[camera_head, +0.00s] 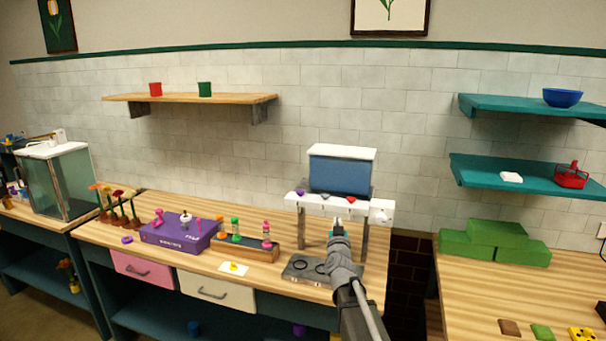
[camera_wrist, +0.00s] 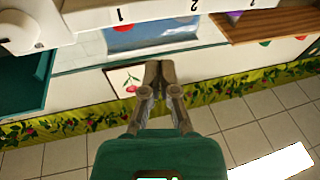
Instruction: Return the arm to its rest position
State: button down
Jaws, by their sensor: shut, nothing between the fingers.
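My gripper (camera_head: 338,224) is in front of the white dispenser stand in the head view, above the right end of the wooden counter. In the wrist view my gripper (camera_wrist: 160,68) has its two fingers together at the tips, with nothing between them. The white dispenser (camera_head: 341,207) carries a blue tank (camera_head: 339,173) with a white lid. The dispenser's numbered white face (camera_wrist: 85,12) shows at the top of the wrist view.
A grey plate (camera_head: 305,270) lies on the counter under the dispenser. A purple box (camera_head: 178,233) and a wooden rack (camera_head: 246,247) with several small bottles stand to the left. Green blocks (camera_head: 497,242) sit on the right counter. Shelves (camera_head: 190,97) hang on the tiled wall.

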jog(key=s+a+f+n+g+y, duration=0.25)
jog(key=s+f+g+y, duration=0.25)
jog(key=s+f+g, duration=0.7)
jog(key=s+d+f+g+h, duration=0.1)
jog(key=s+d+f+g, duration=0.1)
jog(key=s, duration=0.5)
jog(key=s+d+f+m+g+h, duration=0.1)
jog(key=s+d+f+g, duration=0.2)
jog(key=s, duration=0.4)
jog(key=s+d+f+m+g+h, duration=0.1)
jog(key=s+d+f+g, duration=0.1)
jog(key=s+f, duration=0.3)
jog(key=s+g, duration=0.1)
jog(key=s, duration=0.2)
jog(key=shift+d+h, duration=0.3)
jog(key=shift+d, duration=0.1)
